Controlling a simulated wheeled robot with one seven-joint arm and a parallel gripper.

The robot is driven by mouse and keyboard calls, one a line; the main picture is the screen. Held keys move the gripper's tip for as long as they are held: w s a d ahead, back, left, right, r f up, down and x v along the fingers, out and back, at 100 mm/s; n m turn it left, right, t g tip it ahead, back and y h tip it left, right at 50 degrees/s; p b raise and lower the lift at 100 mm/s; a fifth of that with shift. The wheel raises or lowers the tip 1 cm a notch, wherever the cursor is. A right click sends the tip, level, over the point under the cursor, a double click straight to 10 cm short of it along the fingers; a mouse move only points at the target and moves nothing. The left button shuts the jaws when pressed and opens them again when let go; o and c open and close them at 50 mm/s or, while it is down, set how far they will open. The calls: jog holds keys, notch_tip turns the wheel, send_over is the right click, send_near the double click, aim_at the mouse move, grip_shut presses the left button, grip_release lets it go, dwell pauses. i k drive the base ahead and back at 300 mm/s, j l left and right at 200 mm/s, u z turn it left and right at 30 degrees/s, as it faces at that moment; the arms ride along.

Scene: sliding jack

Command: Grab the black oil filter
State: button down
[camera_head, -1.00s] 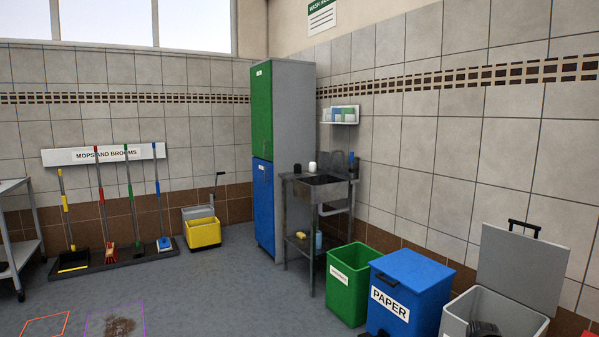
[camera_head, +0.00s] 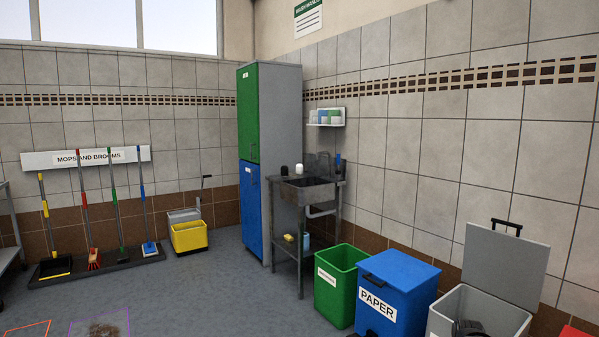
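I cannot make out a thing that is clearly the black oil filter. A dark object (camera_head: 470,327) lies inside the open grey bin (camera_head: 500,318) at the lower right, partly cut off by the picture's bottom edge. A small dark item (camera_head: 284,170) stands at the back left of the metal sink (camera_head: 308,187), beside a white one (camera_head: 299,169). Both dark items are too small or too covered to identify. My gripper is not in view.
A green bin (camera_head: 339,290) and a blue paper bin (camera_head: 398,285) stand beside the grey bin. A green and blue cabinet (camera_head: 262,160), a yellow mop bucket (camera_head: 188,236) and brooms line the walls. The floor (camera_head: 200,290) at centre left is mostly free, with a dark stain (camera_head: 103,331).

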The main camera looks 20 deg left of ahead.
aim_at(283, 170)
jog(key=i+j, duration=0.2)
jog(key=j, duration=0.2)
jog(key=i+j, duration=0.2)
jog(key=j, duration=0.25)
jog(key=i+j+u, duration=0.1)
jog(key=j, duration=0.3)
jog(key=i, duration=0.05)
